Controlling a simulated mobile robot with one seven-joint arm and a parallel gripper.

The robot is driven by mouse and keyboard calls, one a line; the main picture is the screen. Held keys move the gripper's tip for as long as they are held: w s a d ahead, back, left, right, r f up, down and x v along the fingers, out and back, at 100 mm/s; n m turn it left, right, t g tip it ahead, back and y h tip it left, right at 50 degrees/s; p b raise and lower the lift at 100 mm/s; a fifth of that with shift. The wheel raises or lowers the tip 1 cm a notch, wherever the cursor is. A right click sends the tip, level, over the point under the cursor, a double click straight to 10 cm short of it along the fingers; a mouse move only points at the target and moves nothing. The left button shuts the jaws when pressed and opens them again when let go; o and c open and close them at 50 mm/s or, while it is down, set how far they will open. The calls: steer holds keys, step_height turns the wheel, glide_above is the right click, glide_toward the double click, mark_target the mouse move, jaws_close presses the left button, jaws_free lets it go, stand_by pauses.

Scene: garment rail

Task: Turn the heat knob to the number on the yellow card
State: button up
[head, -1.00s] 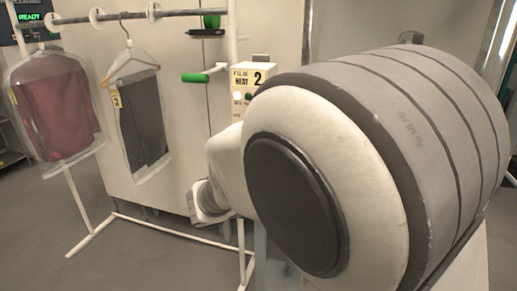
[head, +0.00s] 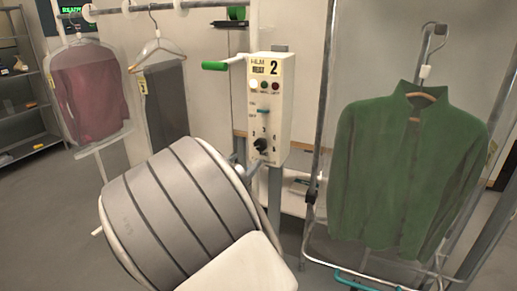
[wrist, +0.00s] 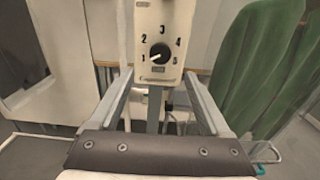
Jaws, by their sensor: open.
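The control box (head: 268,105) stands on a post in the middle of the head view. In the head view my arm mostly hides the gripper.
A green jacket (head: 405,170) hangs on a rail right of the box. A bagged red garment (head: 88,92) and a bagged dark garment (head: 165,105) hang at left. A green-handled lever (head: 215,66) juts left from the box. Lamps and a small switch sit above the knob.

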mark_target(260, 146)
steer(key=x, duration=1)
steer(key=shift+c, duration=0.2)
steer(key=shift+s, duration=0.1)
jaws_close()
steer(key=shift+f, duration=0.1)
steer(key=shift+b, duration=0.55)
